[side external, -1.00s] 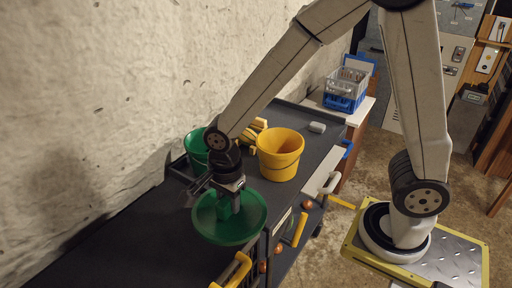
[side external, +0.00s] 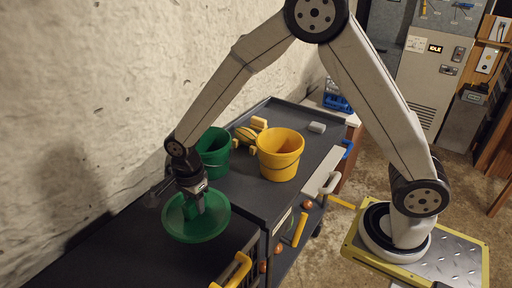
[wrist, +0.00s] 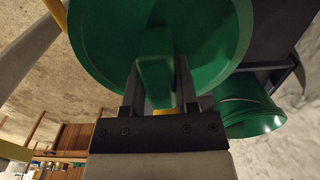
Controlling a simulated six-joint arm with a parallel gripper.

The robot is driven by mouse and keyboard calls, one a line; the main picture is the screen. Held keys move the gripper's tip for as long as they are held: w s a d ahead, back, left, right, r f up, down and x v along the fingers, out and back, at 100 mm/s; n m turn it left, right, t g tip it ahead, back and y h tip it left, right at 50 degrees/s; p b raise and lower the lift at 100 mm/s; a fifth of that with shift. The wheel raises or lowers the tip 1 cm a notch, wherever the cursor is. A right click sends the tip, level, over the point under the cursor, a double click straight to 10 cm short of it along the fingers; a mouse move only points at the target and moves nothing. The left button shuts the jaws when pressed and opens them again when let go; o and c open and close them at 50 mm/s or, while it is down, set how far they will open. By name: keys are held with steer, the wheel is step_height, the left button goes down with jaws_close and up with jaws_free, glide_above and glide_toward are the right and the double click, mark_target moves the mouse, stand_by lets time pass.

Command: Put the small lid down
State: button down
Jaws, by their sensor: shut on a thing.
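A round green lid (side external: 178,226) with a raised grip is held in my gripper (side external: 195,204). In the wrist view the lid (wrist: 100,35) fills the top of the picture, and its green grip sits between the two fingers of my gripper (wrist: 155,85). My gripper is shut on this grip. In the side view the lid looks roughly level over the dark bench top; I cannot tell its exact height above it. No second lid shows, so its size cannot be compared.
A green bucket (side external: 214,150) stands behind the lid, and it shows at the right of the wrist view (wrist: 248,120). A yellow bucket (side external: 280,155) is to its right. Yellow items (side external: 246,134) and a grey block (side external: 317,127) lie farther back. The dark bench (side external: 110,250) is bare at front left.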

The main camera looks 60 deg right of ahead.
mark_target(181, 213)
steer(key=shift+w+a+f, duration=0.15)
steer(key=shift+w+f, duration=0.55)
steer(key=shift+f, duration=0.2)
steer(key=shift+w+a+f, duration=0.2)
steer(key=shift+w+f, duration=0.5)
steer(key=shift+f, duration=0.15)
steer(key=shift+w+a+f, duration=0.15)
steer(key=shift+w+f, duration=0.55)
steer(key=shift+f, duration=0.2)
steer(key=shift+w+a+f, duration=0.1)
steer(key=shift+w+f, duration=0.2)
steer(key=shift+f, duration=1.5)
steer(key=shift+f, duration=0.2)
steer(key=shift+c, duration=1.8)
jaws_free()
steer(key=shift+r, duration=0.2)
steer(key=shift+r, duration=6)
